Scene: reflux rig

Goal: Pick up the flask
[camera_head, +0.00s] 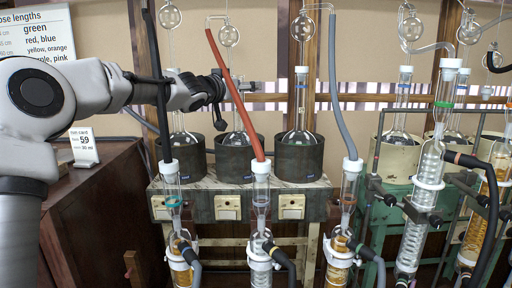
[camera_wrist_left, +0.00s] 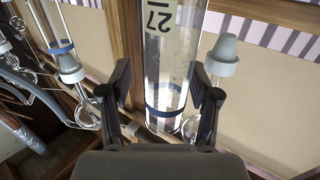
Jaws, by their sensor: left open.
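Three round glass flasks stand in dark heating mantles on the bench: a left flask (camera_head: 182,137), a middle flask (camera_head: 237,137) and a right flask (camera_head: 298,137). My left gripper (camera_head: 238,88) is level with the necks, in front of the middle flask, whose neck it partly hides. In the left wrist view the gripper (camera_wrist_left: 162,92) is open. A clear glass tube (camera_wrist_left: 168,55), marked 27 upside down and ringed in dark blue, stands between its fingers. I cannot tell whether they touch it, or which flask it belongs to. My right gripper is not in view.
Condensers with red (camera_head: 236,90) and grey (camera_head: 340,90) hoses stand in front of the mantles. A green rack (camera_head: 392,165) with more glassware is at the right. A small sign (camera_head: 84,146) stands on the brown cabinet (camera_head: 105,200) at the left.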

